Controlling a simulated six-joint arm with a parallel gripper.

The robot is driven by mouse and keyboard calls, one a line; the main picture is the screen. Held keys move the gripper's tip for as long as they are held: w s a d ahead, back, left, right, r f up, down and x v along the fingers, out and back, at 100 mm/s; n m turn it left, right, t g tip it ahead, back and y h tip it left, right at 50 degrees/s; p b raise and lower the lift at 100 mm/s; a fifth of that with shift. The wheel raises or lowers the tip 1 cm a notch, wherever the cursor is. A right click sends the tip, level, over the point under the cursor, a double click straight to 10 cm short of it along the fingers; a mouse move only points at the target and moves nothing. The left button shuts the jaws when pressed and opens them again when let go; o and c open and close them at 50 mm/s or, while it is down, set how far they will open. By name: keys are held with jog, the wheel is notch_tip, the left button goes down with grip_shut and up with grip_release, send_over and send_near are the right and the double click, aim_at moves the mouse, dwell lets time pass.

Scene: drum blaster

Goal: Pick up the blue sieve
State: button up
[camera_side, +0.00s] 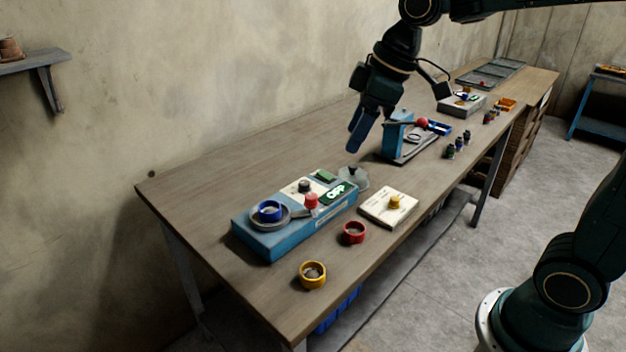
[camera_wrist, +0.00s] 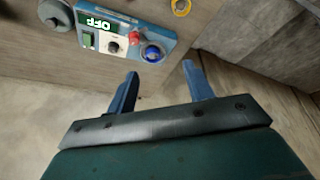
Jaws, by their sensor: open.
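The blue sieve (camera_side: 269,210) is a blue ring seated on the round plate at the near left end of a blue machine (camera_side: 290,232). In the wrist view the blue sieve (camera_wrist: 152,53) shows as a small blue ring on the right end of the machine (camera_wrist: 120,33). My gripper (camera_side: 357,135) hangs above the table, behind and to the right of the sieve, well apart from it. In the wrist view its two blue fingers (camera_wrist: 160,85) are spread with nothing between them.
A red ring (camera_side: 354,233) and a yellow ring (camera_side: 313,275) lie on the wooden table (camera_side: 215,188) in front of the machine. A white box (camera_side: 388,208) with a yellow knob is right of it. A blue stand (camera_side: 397,135) is near my gripper. The table's left part is clear.

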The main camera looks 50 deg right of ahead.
jog(key=w+f+n+g+y, duration=0.1)
jog(key=w+f+n, duration=0.5)
jog(key=w, duration=0.9)
notch_tip(320, 180, down, 3)
jog(key=shift+w+a+f+g+y, duration=0.25)
jog(key=shift+g+y, duration=0.15)
jog(key=shift+y, duration=0.2)
send_near(268, 213)
jog(key=shift+x, duration=1.1)
jog(key=shift+f, duration=0.1)
jog(key=shift+x, duration=2.5)
jog(key=c, duration=0.7)
